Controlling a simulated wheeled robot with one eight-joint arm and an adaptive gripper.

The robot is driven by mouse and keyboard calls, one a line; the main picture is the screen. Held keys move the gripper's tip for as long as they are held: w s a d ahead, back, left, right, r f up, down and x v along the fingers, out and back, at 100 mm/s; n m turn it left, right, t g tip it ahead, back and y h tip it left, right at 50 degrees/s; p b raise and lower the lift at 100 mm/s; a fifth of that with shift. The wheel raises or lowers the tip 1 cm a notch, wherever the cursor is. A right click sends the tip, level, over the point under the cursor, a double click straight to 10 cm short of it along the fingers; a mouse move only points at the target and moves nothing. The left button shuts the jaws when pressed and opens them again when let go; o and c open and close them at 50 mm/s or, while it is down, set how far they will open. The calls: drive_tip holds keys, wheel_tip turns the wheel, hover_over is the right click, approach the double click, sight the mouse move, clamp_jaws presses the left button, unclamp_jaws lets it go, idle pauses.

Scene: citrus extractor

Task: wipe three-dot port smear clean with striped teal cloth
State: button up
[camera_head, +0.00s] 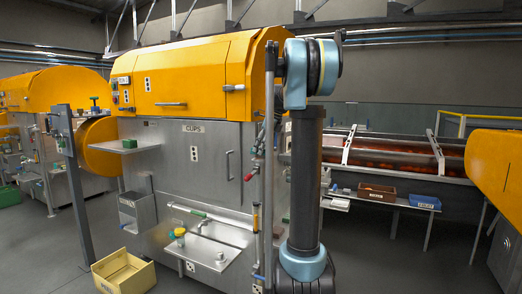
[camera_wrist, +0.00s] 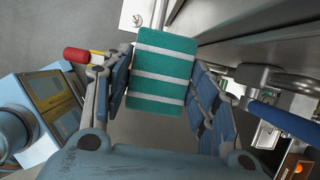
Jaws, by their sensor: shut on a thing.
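My gripper (camera_wrist: 162,95) shows in the wrist view, shut on the striped teal cloth (camera_wrist: 165,72). The cloth is a flat teal block with pale stripes, held between the two blue-padded fingers. In the head view my arm stands in front of the machine's right end, and the gripper and cloth cannot be made out. Small dotted plates mark the steel machine: one on the orange hood (camera_head: 148,84), one under the CUPS label (camera_head: 194,153), and one low at the front (camera_head: 190,266). Their dots are too small to count surely. I cannot make out a smear.
A steel shelf (camera_head: 205,252) with green and yellow items juts from the machine's lower front. A yellow crate (camera_head: 124,274) stands on the floor. Red-handled valves (camera_head: 248,177) and pipes run beside my arm. A red handle (camera_wrist: 76,55) is close left of my gripper.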

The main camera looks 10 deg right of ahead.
sight(256, 159)
drive_tip(key=shift+f, duration=0.9)
idle(0.5)
drive_tip(key=shift+s+a+r, duration=0.1)
drive_tip(key=shift+s+a, duration=0.45)
drive_tip(key=shift+s, duration=0.25)
drive_tip(key=shift+s+a, duration=0.55)
drive_tip(key=shift+s, duration=0.2)
drive_tip(key=shift+s+a, duration=0.1)
drive_tip(key=shift+w+d+f, duration=0.25)
drive_tip(key=shift+w+d, duration=0.55)
drive_tip(key=shift+w, duration=0.2)
drive_tip(key=shift+w+d, duration=0.4)
drive_tip(key=shift+w, duration=0.2)
drive_tip(key=shift+c, duration=1)
drive_tip(key=shift+d, duration=0.2)
drive_tip(key=shift+c, duration=1.3)
